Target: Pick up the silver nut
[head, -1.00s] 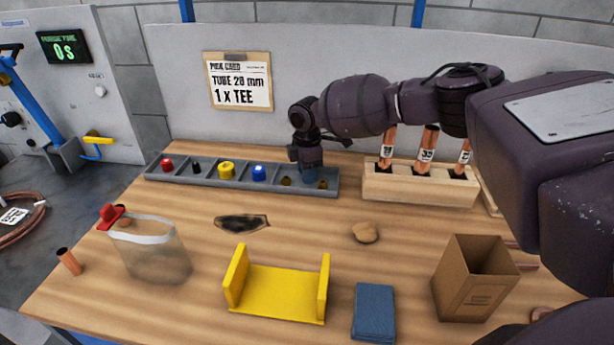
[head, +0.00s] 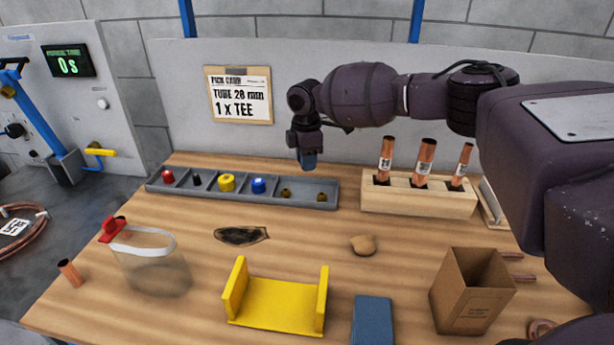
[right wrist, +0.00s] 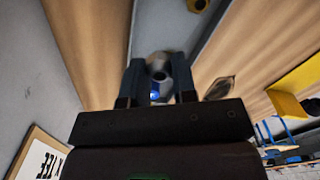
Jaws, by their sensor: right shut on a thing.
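My right gripper (head: 308,164) hangs above the right part of the grey compartment tray (head: 215,192), clear of it. In the right wrist view its fingers (right wrist: 157,88) are shut on a small silvery-grey round piece, the silver nut (right wrist: 158,64), which is blurred. In the head view the nut cannot be made out at the fingertips. The tray below holds a red piece (head: 168,176), a small black piece (head: 196,179), a yellow piece (head: 227,182), a blue piece (head: 258,185) and small brass-coloured pieces (head: 321,197) at its right end. My left gripper is not in view.
A wooden block (head: 415,200) with upright copper tubes stands right of the tray. In front lie a yellow bracket (head: 275,303), a blue pad (head: 373,322), an open cardboard box (head: 473,292) and a clear red-capped container (head: 150,262).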

